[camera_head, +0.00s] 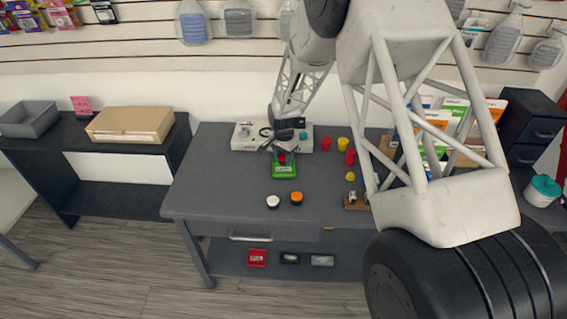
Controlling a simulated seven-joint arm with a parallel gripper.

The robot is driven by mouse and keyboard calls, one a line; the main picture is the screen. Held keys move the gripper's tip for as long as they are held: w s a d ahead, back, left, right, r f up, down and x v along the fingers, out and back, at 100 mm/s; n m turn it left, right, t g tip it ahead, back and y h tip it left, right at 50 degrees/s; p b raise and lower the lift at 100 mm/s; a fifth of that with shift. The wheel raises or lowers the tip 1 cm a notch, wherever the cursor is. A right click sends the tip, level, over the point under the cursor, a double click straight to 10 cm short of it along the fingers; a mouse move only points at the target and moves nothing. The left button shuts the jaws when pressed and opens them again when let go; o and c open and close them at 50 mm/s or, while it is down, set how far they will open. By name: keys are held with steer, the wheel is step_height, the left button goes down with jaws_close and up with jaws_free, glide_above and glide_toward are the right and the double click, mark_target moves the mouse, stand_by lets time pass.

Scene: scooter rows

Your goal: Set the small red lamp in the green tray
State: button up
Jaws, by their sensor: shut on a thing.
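The green tray (284,174) lies on the grey table, left of its middle, with a pale label on its front. My gripper (282,154) points down over the back part of this tray. It is shut on a small red lamp (282,159), which shows only in part between the fingers. The lamp is at or just above the tray's back; I cannot tell whether it touches the tray. Other small red pieces (326,143) and (350,157) stand to the right on the table.
A white device (247,137) lies behind the tray. Yellow pieces (343,144) stand to the right. A white round piece (273,202) and an orange one (297,198) lie in front. The table's left side (215,180) is clear. A red tray (257,258) is on the lower shelf.

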mark_target(284, 163)
steer(key=shift+f, duration=0.15)
steer(key=shift+f, duration=1.65)
steer(key=shift+f, duration=0.15)
steer(key=o, duration=0.7)
step_height(284, 163, up, 12)
steer(key=shift+f, duration=0.2)
steer(key=shift+r, duration=0.35)
